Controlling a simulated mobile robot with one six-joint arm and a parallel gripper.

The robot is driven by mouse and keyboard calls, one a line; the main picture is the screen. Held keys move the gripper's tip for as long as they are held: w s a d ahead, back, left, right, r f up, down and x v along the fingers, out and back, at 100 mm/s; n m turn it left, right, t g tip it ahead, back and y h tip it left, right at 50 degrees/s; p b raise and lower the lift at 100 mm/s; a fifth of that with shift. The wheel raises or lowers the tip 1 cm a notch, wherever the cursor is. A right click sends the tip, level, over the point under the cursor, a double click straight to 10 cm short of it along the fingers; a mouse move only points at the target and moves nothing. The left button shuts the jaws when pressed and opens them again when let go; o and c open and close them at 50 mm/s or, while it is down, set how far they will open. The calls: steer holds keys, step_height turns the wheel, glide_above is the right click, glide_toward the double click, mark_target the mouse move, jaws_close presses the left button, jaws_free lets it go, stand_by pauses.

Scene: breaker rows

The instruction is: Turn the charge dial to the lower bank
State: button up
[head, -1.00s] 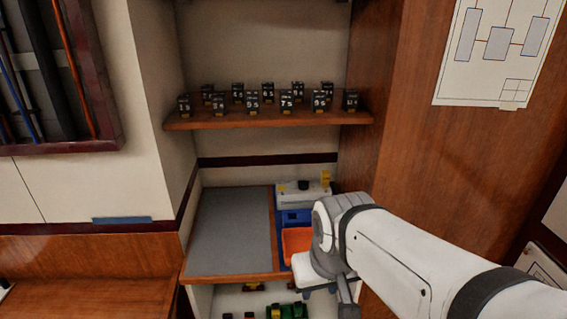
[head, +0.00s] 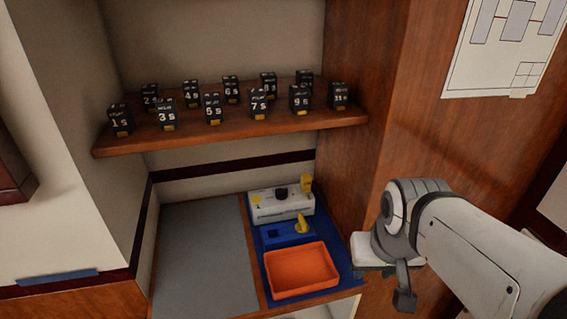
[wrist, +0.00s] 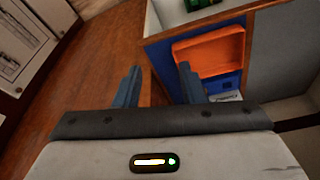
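A white box (head: 284,206) stands at the back of the blue panel on the lower shelf. A round black knob (head: 281,193) sits on it, with a yellow upright piece (head: 306,184) at its right end. A yellow pointed piece (head: 301,224) stands on a blue block in front. I cannot tell from labels which part is the charge dial. My gripper (wrist: 159,78) is open and empty, its two blue fingers apart. In the head view my gripper (head: 392,278) is right of the orange tray, apart from the box.
An orange tray (head: 301,286) lies in front on the blue panel. A grey mat (head: 205,258) covers the shelf's left side. Several numbered black blocks stand on the upper shelf (head: 225,140). A wooden wall (head: 365,60) bounds the right.

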steer(key=shift+o, duration=0.7)
steer(key=shift+w+a+f, duration=0.1)
steer(key=shift+w+a, duration=0.05)
steer(key=shift+o, duration=1.4)
steer(key=shift+t, duration=0.6)
steer(key=w, duration=0.1)
steer(key=w+f+b, duration=0.1)
steer(key=w, duration=0.2)
steer(key=shift+w+d+f, duration=0.1)
steer(key=shift+d+f, duration=0.25)
steer(key=n+t+y+b, duration=0.3)
steer(key=t+b, duration=0.4)
steer(key=t, duration=0.1)
glide_toward(282, 191)
steer(key=shift+s+d+f, duration=0.35)
steer(key=shift+d+f, duration=0.05)
steer(key=shift+w+a+t+y, duration=0.35)
steer(key=shift+w+t+y, duration=0.05)
steer(key=shift+w, duration=0.1)
steer(key=p+x, duration=0.1)
steer(key=x, duration=0.6)
steer(key=shift+w+f, duration=0.1)
